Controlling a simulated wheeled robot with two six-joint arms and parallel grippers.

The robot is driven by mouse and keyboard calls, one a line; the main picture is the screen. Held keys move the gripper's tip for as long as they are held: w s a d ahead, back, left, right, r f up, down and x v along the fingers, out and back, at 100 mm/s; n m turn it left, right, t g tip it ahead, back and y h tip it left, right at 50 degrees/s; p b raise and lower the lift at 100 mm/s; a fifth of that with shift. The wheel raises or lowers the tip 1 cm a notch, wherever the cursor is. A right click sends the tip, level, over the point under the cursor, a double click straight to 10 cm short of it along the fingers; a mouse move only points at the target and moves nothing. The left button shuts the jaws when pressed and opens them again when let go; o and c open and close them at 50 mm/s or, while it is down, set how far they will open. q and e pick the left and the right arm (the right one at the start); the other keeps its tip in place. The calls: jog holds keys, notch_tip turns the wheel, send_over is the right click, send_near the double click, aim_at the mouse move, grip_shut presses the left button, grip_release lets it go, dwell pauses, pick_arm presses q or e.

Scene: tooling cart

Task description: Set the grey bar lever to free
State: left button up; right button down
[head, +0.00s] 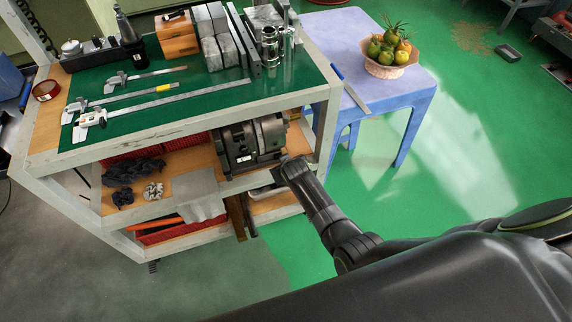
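A grey metal machine unit (238,148) with a rounded body sits on the cart's middle shelf, at its right end. I cannot clearly make out the grey bar lever or its setting. A short pale grey strip (264,191) shows at the shelf edge below the unit, but I cannot tell what it is. My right arm reaches in from the lower right. Its dark gripper end (287,171) is close to the right front of the unit; its fingers are not distinct, and contact cannot be told. My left gripper is not in view.
The cart's green top (205,98) holds calipers, steel blocks and an orange-brown block (176,37). Dark cloths (133,171) lie on the middle shelf. A blue table (402,92) with a fruit basket (386,69) stands behind right. Green floor at right is open.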

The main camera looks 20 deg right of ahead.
jog(key=shift+w, duration=0.1)
dwell(0.3)
jog(key=c, duration=1.5)
grip_release()
jog(key=shift+r, duration=0.15)
jog(key=shift+p+v, duration=8.65)
jog(key=shift+p, duration=1.25)
jog(key=s+d+f+m+g+b, duration=0.1)
jog(key=s+d+f, duration=0.3)
jog(key=s+f, duration=0.4)
jog(key=s+d+f+m+g+b, duration=0.1)
jog(key=s+d+f+g+b, duration=0.2)
jog(key=s+f, duration=0.6)
jog(key=s+d+f+g+b, duration=0.2)
jog(key=s+d+f, duration=0.5)
jog(key=s, duration=1.7)
notch_tip(320, 180, down, 2)
jog(key=shift+m+g+b, duration=0.4)
jog(key=shift+b, duration=0.5)
